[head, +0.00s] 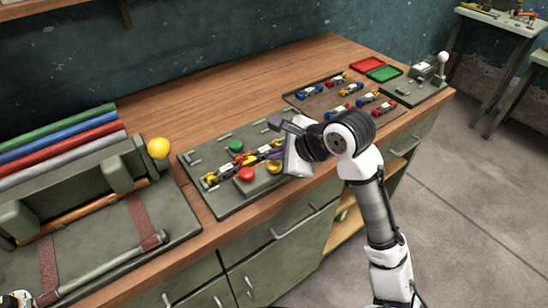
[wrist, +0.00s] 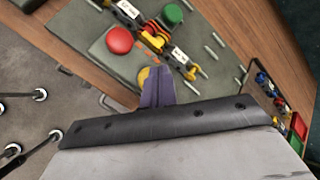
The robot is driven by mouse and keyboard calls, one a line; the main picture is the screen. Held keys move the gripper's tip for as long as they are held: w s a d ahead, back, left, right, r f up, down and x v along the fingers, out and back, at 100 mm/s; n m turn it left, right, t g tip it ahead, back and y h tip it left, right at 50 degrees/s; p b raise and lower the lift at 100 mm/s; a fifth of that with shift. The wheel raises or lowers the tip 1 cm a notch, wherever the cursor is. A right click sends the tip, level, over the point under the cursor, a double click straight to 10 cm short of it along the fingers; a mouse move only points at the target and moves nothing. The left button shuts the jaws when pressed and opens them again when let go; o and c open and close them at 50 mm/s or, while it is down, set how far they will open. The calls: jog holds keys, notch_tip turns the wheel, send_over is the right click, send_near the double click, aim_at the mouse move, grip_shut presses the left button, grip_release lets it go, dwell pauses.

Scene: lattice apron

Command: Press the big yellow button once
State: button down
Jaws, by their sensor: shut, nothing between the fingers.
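The yellow button (head: 275,167) is a round dome at the front right of a grey-green panel (head: 215,197) on the wooden bench. In the wrist view the yellow button (wrist: 143,76) is partly hidden behind my purple fingers. My gripper (head: 272,155) is shut and empty, with its fingertips over the panel, close to the yellow button. In the wrist view my gripper (wrist: 158,70) overlaps the button's edge. I cannot tell whether it touches. A red button (head: 247,174) sits to the left of the yellow one, and a green button (head: 236,146) sits farther back.
A row of small yellow and red parts (head: 211,179) runs across the panel, with metal bars around it. A tray (head: 288,98) of toy cars lies at right, with red (head: 366,64) and green (head: 384,73) trays behind.

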aim_at(278, 166)
jog(key=shift+r, duration=0.3)
notch_tip(278, 166, up, 5)
jog(key=p, duration=0.5)
jog(key=shift+p, duration=0.4)
dwell(0.5)
